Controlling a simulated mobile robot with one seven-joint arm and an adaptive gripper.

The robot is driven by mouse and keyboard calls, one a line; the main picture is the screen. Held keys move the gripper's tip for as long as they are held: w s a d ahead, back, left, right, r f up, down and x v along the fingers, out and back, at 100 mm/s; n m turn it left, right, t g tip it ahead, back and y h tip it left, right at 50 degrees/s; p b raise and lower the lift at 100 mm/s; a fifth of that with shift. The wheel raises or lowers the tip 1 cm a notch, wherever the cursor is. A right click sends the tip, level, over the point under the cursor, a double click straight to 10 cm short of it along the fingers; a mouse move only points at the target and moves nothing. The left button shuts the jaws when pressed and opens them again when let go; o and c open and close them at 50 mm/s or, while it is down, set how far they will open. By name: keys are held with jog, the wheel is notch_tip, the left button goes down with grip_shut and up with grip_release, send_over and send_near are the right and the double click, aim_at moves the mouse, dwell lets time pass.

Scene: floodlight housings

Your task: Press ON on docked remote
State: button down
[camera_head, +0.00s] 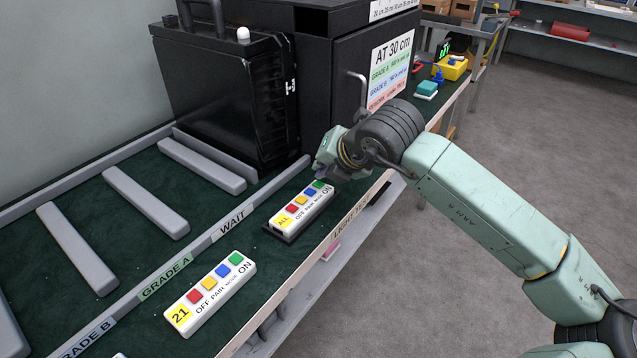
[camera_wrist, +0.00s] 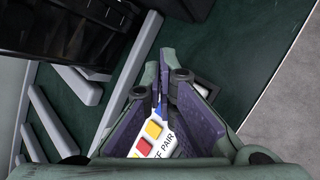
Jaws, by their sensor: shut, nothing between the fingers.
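The docked remote (camera_head: 301,209) is white and sits in a dark dock on the green bench top. It has a yellow "ALL" label and red, yellow, blue and green buttons, with OFF, PAIR, MODE and ON lettered beside them. The green button (camera_head: 318,184), at the ON end, is close below my gripper (camera_head: 323,172). My gripper is shut and empty; I cannot tell whether it touches the button. In the wrist view the remote (camera_wrist: 168,141) shows partly between and below my fingers (camera_wrist: 162,82), with its red and yellow buttons visible. The green button is hidden there.
A second white remote (camera_head: 211,294), labelled 21, lies loose nearer the front. A black cabinet (camera_head: 345,75) with a handle stands close behind my gripper. Grey divider bars (camera_head: 200,165) line the bench. Floor to the right is clear.

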aim_at(323, 183)
jog(key=shift+f+b, duration=0.8)
jog(key=shift+b, duration=0.75)
dwell(1.0)
dwell(0.4)
jog(key=shift+r, duration=0.8)
jog(key=shift+r+p, duration=0.9)
jog(key=shift+r, duration=1.65)
jog(key=shift+f, duration=0.1)
